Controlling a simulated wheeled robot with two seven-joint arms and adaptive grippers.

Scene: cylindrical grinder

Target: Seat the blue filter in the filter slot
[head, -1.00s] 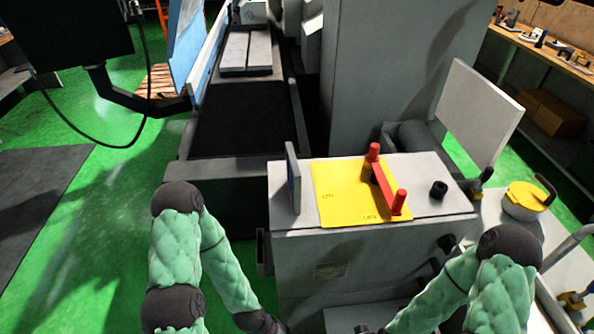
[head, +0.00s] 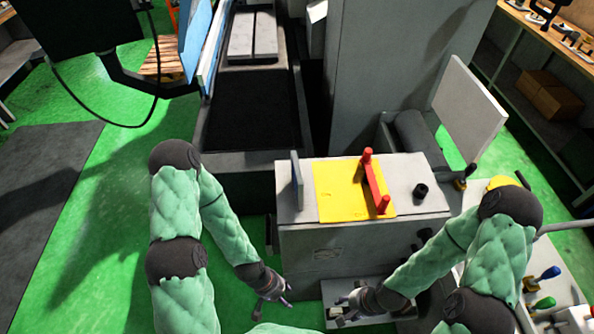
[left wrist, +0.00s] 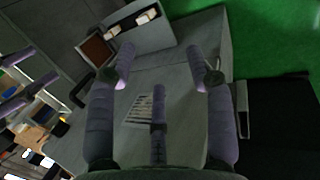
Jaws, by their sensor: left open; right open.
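I cannot make out a blue filter for certain. A thin upright panel with a bluish face (head: 297,180) stands at the left end of the grey cabinet's top in the head view; I cannot tell whether it is the filter. No filter slot is clearly recognisable. My left gripper (head: 273,294) is open and empty, low in front of the cabinet's left side. In the left wrist view its spread fingers (left wrist: 158,68) are over a grey surface with a printed label. My right gripper (head: 343,308) is open, over the low grey step at the cabinet's foot.
The grey cabinet (head: 350,236) carries a yellow plate (head: 334,192), a red handle (head: 375,183) and a black knob (head: 421,191). A side table (head: 545,262) with coloured-handled items is at right. A brown square in a grey frame (left wrist: 97,50) shows in the left wrist view. Green floor is free at left.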

